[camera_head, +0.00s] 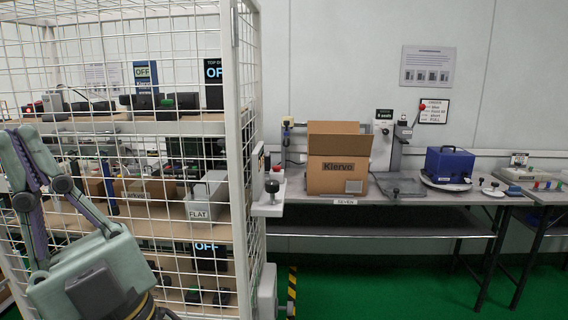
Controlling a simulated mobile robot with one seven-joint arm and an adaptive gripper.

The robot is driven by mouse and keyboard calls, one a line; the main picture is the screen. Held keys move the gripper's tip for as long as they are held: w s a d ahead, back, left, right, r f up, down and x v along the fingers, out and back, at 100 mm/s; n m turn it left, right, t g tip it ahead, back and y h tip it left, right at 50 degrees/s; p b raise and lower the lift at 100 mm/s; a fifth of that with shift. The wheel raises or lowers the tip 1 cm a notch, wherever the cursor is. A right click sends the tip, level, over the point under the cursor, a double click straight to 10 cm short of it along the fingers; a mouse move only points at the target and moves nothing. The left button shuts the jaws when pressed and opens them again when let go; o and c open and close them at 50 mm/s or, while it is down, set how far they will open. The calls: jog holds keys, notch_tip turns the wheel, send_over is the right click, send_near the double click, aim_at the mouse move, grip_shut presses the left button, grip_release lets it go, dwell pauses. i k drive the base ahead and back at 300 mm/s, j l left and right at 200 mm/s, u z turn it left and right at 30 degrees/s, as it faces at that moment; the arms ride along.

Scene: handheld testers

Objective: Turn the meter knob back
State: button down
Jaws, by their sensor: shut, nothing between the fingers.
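I cannot clearly make out which thing is the meter, and no dial or knob marking is readable at this size. A black knob (272,186) stands on a small white bracket (268,208) on the side of the wire cage. A dark blue boxy device (448,166) with a handle sits on a round plate on the right table; any knob on it is too small to tell. My gripper (18,135) is at the left in front of the cage, fingers pointing up, shut and empty. It is well apart from the black knob and the blue device.
The white wire cage (236,130) holds shelves of small testers and boxes behind its mesh. A cardboard box (338,175) stands on the grey table (410,197), with a grey upright stand (396,146) beside it. Green floor (390,285) is clear in front of the table.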

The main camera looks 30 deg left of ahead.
aim_at(272, 186)
jog(key=u, duration=0.45)
jog(key=i+u, duration=0.1)
jog(key=u, duration=0.35)
jog(key=l+u, duration=0.15)
jog(key=u, duration=0.3)
jog(key=i+u, duration=0.1)
jog(key=u, duration=0.35)
jog(key=i+l+u, duration=0.1)
jog(key=l+u, duration=0.8)
jog(key=l, duration=0.15)
jog(key=l+u, duration=0.25)
jog(key=l, duration=0.35)
jog(key=l+u, duration=0.2)
jog(key=l, duration=0.4)
jog(key=k+l, duration=0.1)
jog(key=l, duration=0.8)
jog(key=k+l+u, duration=0.1)
jog(key=l, duration=0.35)
jog(key=k+l, duration=0.15)
jog(key=l, duration=0.3)
